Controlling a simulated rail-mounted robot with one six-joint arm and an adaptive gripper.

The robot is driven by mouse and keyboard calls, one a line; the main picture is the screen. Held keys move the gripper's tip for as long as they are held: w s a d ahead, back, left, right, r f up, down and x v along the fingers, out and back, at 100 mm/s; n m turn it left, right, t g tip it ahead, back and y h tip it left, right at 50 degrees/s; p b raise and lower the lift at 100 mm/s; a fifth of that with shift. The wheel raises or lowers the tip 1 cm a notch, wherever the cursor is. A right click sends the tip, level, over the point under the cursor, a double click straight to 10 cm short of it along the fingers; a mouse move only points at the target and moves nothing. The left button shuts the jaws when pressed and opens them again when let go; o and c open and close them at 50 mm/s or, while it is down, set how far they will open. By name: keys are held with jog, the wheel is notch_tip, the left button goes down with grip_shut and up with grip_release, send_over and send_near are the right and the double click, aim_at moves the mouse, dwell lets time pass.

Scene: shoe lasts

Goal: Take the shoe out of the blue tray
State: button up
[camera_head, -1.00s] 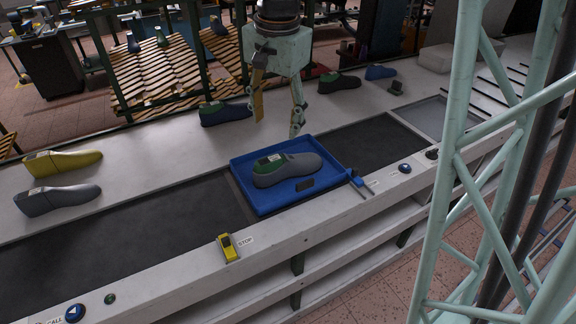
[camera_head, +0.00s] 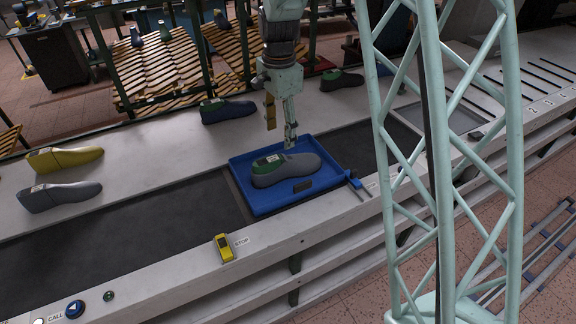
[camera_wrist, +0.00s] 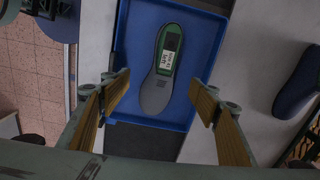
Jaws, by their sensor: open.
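The shoe last (camera_head: 286,169), grey with a green top and a white label, lies in the blue tray (camera_head: 262,207) on the dark conveyor belt. My gripper (camera_head: 281,137) is open and empty, pointing down above the back part of the tray, apart from the shoe. In the wrist view, the shoe (camera_wrist: 165,66) lies lengthwise in the tray (camera_wrist: 206,32), ahead of and between the fingers of my gripper (camera_wrist: 160,100). The label's text is too small to read surely.
A yellow last (camera_head: 64,158) and a grey last (camera_head: 60,196) lie on the left of the bench. A blue last (camera_head: 228,111) and a dark green-topped last (camera_head: 341,80) lie behind the tray. A yellow STOP box (camera_head: 225,248) sits at the front edge.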

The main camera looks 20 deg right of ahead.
aim_at(283, 157)
jog(key=shift+m, duration=0.5)
jog(key=shift+w+d+f, duration=0.2)
jog(key=shift+w+f, duration=0.1)
jog(key=shift+f, duration=0.25)
jog(key=shift+w+d+f, duration=0.2)
jog(key=shift+w+f, duration=0.15)
jog(key=shift+f, duration=0.25)
jog(key=shift+w+d+f, duration=0.2)
jog(key=shift+w+f, duration=0.1)
jog(key=shift+f, duration=0.25)
jog(key=shift+f, duration=4.3)
jog(key=shift+d+f+p, duration=0.15)
jog(key=shift+f+p, duration=0.15)
jog(key=shift+f, duration=2.25)
jog(key=c, duration=1.5)
jog(key=shift+o, duration=0.2)
jog(key=shift+r, duration=0.1)
